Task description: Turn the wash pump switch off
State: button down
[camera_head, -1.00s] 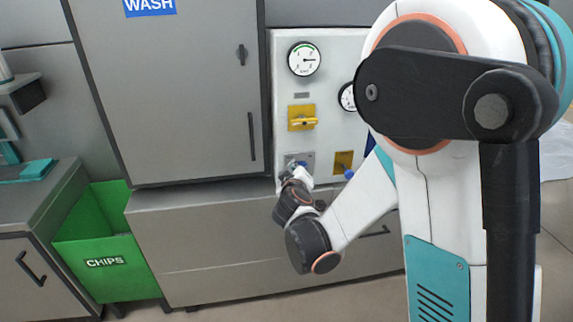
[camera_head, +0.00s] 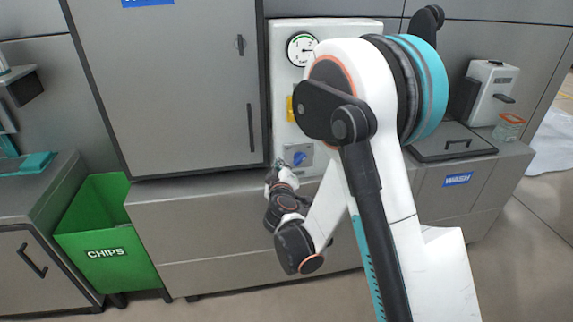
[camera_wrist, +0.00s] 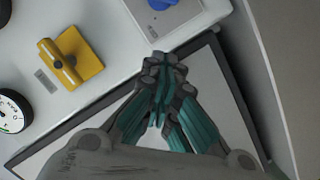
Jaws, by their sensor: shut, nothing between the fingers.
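A blue knob (camera_head: 299,158) sits on a grey plate low on the pale control panel (camera_head: 281,139). The wrist view shows part of this knob (camera_wrist: 160,4) at its top edge. A yellow handle switch (camera_wrist: 70,62) on a yellow plate is higher on the panel; my arm mostly covers it in the head view (camera_head: 290,108). I cannot read which one is the wash pump switch. My gripper (camera_wrist: 160,68) is shut and empty, its tips just off the corner of the grey plate, apart from both switches. In the head view it is left of the blue knob.
A large grey cabinet door (camera_head: 180,90) is left of the panel. A green CHIPS bin (camera_head: 95,235) stands at left. My arm hides the panel's right part.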

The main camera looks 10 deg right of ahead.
jog(key=b+x, duration=0.2)
jog(key=x, duration=0.7)
jog(key=shift+w+d+f+b, duration=0.15)
jog(key=shift+w+f+b, duration=0.1)
jog(key=shift+b, duration=0.1)
jog(key=shift+d+f+b, duration=0.6)
jog(key=shift+d+f, duration=0.65)
jog(key=shift+d, duration=0.1)
